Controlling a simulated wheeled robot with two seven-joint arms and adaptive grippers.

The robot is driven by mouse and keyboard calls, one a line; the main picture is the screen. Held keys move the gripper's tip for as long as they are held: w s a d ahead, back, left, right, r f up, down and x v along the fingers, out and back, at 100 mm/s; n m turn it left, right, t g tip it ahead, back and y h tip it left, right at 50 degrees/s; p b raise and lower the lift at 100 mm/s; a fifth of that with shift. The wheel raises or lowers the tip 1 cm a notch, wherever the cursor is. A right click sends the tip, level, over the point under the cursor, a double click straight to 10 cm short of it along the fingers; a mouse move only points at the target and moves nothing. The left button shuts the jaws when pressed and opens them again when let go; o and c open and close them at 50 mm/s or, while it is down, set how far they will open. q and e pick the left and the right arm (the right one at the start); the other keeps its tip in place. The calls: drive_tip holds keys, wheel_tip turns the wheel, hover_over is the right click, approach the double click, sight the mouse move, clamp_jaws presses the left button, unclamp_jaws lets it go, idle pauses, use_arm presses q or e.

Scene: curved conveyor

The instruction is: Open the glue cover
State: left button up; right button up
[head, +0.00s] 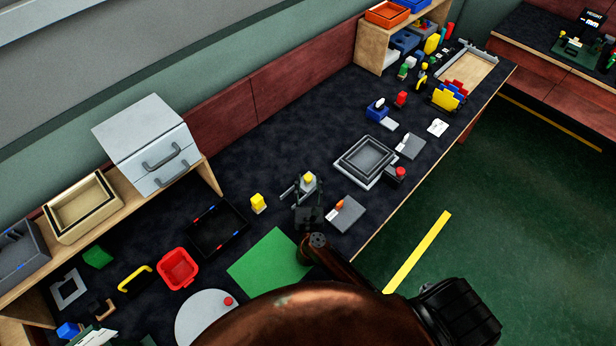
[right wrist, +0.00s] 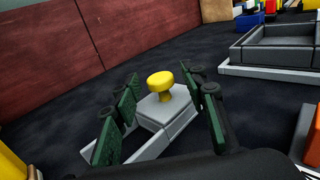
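A light grey block with a yellow mushroom-shaped knob, which looks like the glue cover (head: 308,181), sits on the dark table near the middle in the head view. In the right wrist view its yellow knob (right wrist: 161,82) stands upright on the grey block (right wrist: 166,108). My right gripper (head: 300,188) reaches it from the near side. In the right wrist view its green-padded fingers (right wrist: 163,98) are spread on both sides of the block and knob, with gaps visible. I cannot tell whether any pad touches the block. My left gripper is not in view.
A grey plate with an orange piece (head: 346,214) lies just right of my right gripper. A green mat (head: 268,264) lies nearer. A grey tray (head: 366,158) stands to the right.

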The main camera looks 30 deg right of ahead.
drive_tip(key=shift+x, duration=1.1)
drive_tip(key=shift+a, duration=0.1)
clamp_jaws()
